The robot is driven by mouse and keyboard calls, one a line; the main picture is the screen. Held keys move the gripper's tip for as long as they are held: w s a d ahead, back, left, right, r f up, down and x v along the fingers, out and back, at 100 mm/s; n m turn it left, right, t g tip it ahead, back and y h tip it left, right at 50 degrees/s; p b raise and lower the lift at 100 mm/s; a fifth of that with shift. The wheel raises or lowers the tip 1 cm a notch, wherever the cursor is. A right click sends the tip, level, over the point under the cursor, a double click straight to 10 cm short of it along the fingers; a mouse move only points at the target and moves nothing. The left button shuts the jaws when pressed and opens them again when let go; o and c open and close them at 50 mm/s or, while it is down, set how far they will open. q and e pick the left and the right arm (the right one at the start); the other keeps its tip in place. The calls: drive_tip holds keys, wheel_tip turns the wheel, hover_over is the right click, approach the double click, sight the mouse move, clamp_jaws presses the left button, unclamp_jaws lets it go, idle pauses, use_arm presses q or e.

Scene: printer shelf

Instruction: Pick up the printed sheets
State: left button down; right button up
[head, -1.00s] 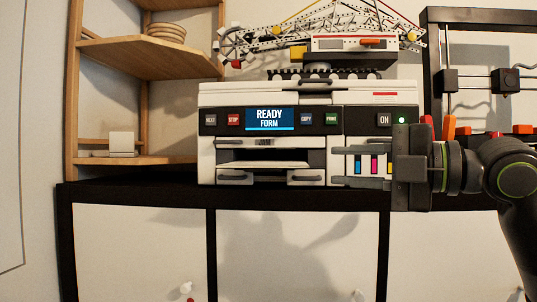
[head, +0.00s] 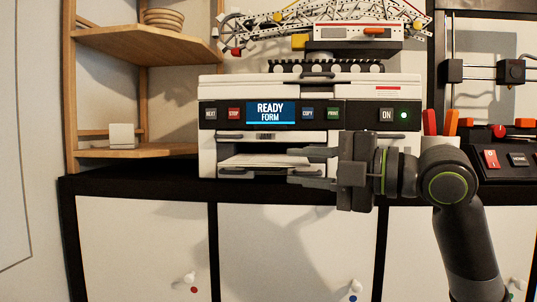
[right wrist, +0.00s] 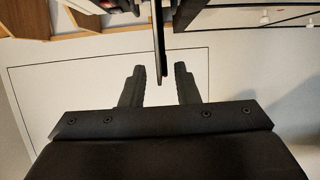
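The printed sheets (head: 262,160) show as a pale, flat layer in the output slot of the white printer (head: 230,92); I cannot count them. My right gripper (head: 302,168) is in front of the slot's right half. Its fingers are apart, one above and one below the level of the sheets. In the right wrist view my right gripper (right wrist: 159,78) is open, with a thin dark edge between its fingers, not touching either; I cannot tell if it is the sheets or the tray. My left gripper is not in view.
The printer stands on a dark-framed white cabinet (head: 265,240), its screen reading READY FORM. A wooden shelf (head: 140,40) is at left. The cabinet top left of the printer is clear.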

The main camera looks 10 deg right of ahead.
drive_tip(key=shift+d, duration=0.1)
clamp_jaws()
drive_tip(key=shift+r+p, duration=0.3)
idle(0.4)
drive_tip(key=shift+r+p, duration=0.45)
drive_tip(key=shift+r, duration=0.05)
drive_tip(key=shift+s+f, duration=0.1)
